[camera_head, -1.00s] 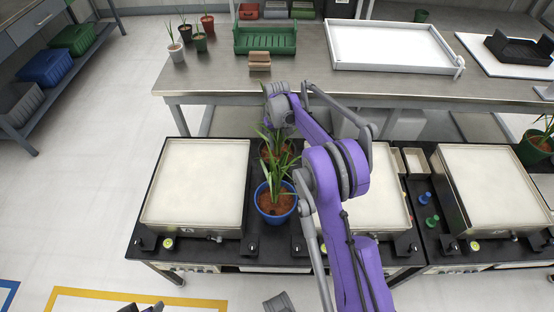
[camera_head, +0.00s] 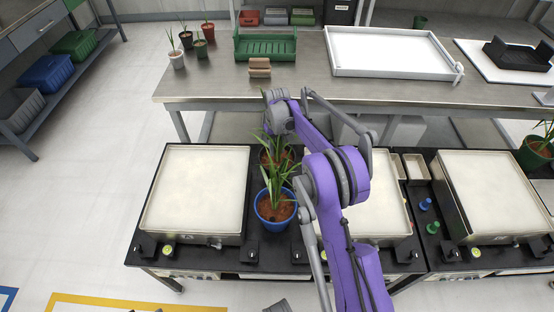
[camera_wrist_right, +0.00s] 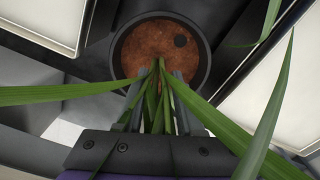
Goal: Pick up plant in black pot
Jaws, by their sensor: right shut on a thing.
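In the right wrist view a dark round pot (camera_wrist_right: 118,52) with brown soil stands upright, and long green leaves (camera_wrist_right: 60,93) rise towards the camera. My right gripper (camera_wrist_right: 160,78) is shut on the plant's stem and leaf base, over the near part of the pot. In the head view this plant (camera_head: 268,157) is behind the blue pot and partly hidden by its leaves and my purple right arm. The right fingers are hidden there. Small dark bits at the bottom edge may be my left gripper; its state does not show.
A plant in a blue pot (camera_head: 275,221) stands just in front. Pale scale plates (camera_head: 196,190) flank the narrow black strip holding both pots. A steel bench (camera_head: 210,80) behind carries several small plants, a green crate (camera_head: 266,42) and a white tray (camera_head: 332,62).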

